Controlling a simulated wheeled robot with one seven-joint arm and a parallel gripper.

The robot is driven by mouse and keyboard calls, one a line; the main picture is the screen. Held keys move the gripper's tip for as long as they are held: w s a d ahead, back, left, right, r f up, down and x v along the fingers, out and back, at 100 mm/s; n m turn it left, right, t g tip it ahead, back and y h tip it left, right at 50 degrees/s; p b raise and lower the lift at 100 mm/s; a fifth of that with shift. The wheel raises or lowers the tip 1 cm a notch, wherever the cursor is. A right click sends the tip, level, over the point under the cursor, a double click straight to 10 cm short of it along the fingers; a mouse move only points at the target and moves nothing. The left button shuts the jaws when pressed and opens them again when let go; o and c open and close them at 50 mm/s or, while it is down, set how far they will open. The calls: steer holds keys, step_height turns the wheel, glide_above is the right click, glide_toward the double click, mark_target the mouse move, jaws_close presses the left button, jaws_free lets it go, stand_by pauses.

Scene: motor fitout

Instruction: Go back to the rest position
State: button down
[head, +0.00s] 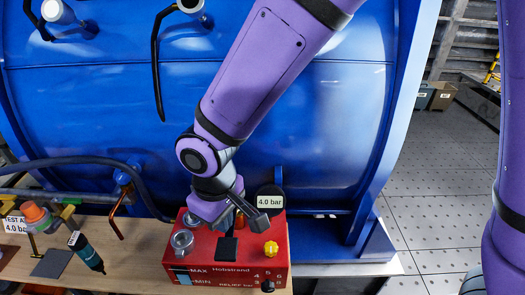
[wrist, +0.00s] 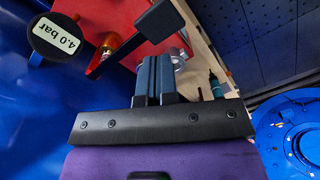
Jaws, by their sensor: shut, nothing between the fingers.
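My gripper (wrist: 153,62) shows in the wrist view with its two dark fingers side by side, shut and empty. In the head view my purple arm reaches down from the top to the red relief-valve box (head: 198,262), and my gripper is low over this box. The fingers are hard to tell from the dark parts around them there. The red box (wrist: 123,20) lies beyond the fingertips in the wrist view, with a black lever-like part (wrist: 157,20) close by. I cannot tell whether the fingers touch anything.
The large blue tank (head: 325,130) stands behind. A driver tool (head: 88,253) lies on the wooden bench (head: 135,265). Open floor (head: 440,215) lies at right.

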steer(key=w+d+r+m+t, duration=0.1)
steer(key=w+d+r+m, duration=0.2)
steer(key=d+r, duration=0.6)
steer(key=w+d+r+m+t, duration=0.25)
steer(key=d+r, duration=0.35)
steer(key=d, duration=0.4)
steer(key=s+d+r+m+t, duration=0.1)
steer(key=s+d+r, duration=0.3)
steer(key=d, duration=0.4)
steer(key=s+d+r+m, duration=0.4)
steer(key=s+d, duration=0.2)
steer(key=d, duration=0.3)
steer(key=shift+r+t, duration=0.15)
steer(key=shift+t, duration=0.2)
steer(key=shift+m, duration=0.25)
